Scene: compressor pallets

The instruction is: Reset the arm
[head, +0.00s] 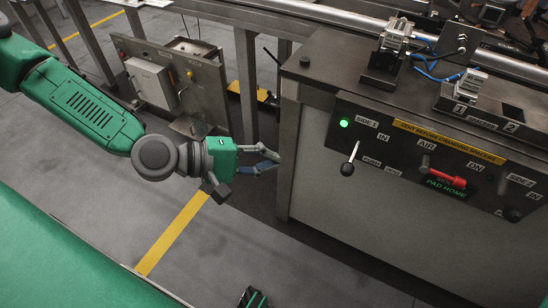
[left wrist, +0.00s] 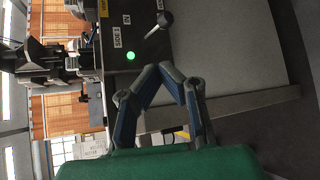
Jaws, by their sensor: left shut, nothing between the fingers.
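My left arm (head: 85,105) comes in from the left in the head view, green and grey. Its left gripper (head: 274,160) is shut and empty, in the air to the left of the control panel. In the left wrist view the gripper (left wrist: 163,68) shows its fingertips together, below the lit green lamp. The panel (head: 360,205) has a green lamp (head: 344,123), a black-knobbed lever (head: 348,165) under SIDE 1 and a red handle (head: 447,178) under AIR. The gripper is apart from all of them.
The bench (head: 330,75) carries fixtures with blue hoses (head: 440,72) at the upper right. A metal stand with a grey box (head: 152,83) is behind my left arm. The floor has a yellow stripe (head: 172,233); the floor area below the gripper is clear.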

